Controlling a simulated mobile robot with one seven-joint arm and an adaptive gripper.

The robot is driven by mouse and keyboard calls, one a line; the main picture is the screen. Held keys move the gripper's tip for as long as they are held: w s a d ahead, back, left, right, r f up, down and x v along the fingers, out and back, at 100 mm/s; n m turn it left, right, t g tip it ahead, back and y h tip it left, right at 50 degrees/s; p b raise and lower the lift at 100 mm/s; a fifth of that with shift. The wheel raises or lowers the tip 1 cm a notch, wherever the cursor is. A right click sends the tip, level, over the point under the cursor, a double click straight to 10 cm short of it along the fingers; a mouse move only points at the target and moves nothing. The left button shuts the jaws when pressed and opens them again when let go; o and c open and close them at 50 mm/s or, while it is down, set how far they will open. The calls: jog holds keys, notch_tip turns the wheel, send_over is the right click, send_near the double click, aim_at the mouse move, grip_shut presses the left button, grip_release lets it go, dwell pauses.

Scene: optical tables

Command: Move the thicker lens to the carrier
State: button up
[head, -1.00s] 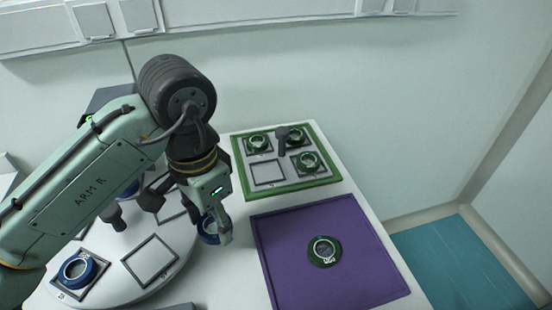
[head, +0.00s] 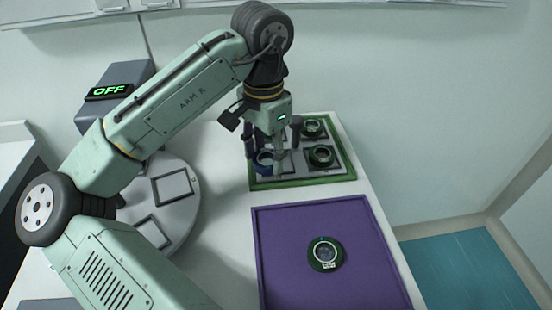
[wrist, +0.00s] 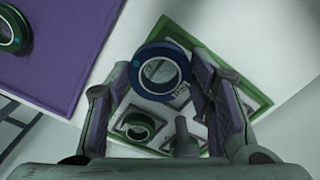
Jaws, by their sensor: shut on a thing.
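A blue-ringed lens (head: 264,161) is held in my gripper (head: 266,154) over the near-left part of the green-edged tray (head: 305,183). In the wrist view the blue-ringed lens (wrist: 160,72) sits between my two fingers, with its glass facing the camera. It appears to be above the tray, but its exact height cannot be told. Green-ringed lenses stand in the tray's right-hand squares, one far (head: 313,127) and one near (head: 321,155). My gripper hides the far-left square. Another green-ringed lens (head: 325,254) lies on the purple tray (head: 283,230). Lens thickness is hard to judge.
A round white platform (head: 186,215) with empty square frames (head: 172,187) stands at the left, partly behind my arm. A dark box with a lit OFF sign (head: 108,92) stands behind it. A dark post (head: 296,128) rises from the green-edged tray. The wall is close behind.

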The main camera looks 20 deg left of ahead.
jog(key=w, duration=0.3)
jog(key=w+b, duration=0.1)
jog(key=w, duration=0.1)
jog(key=shift+d+f, duration=0.25)
jog(key=shift+d, duration=0.1)
notch_tip(320, 180, down, 4)
jog(key=b, duration=0.4)
jog(key=shift+r, duration=0.3)
jog(key=o, duration=1.2)
jog(key=shift+c, duration=0.2)
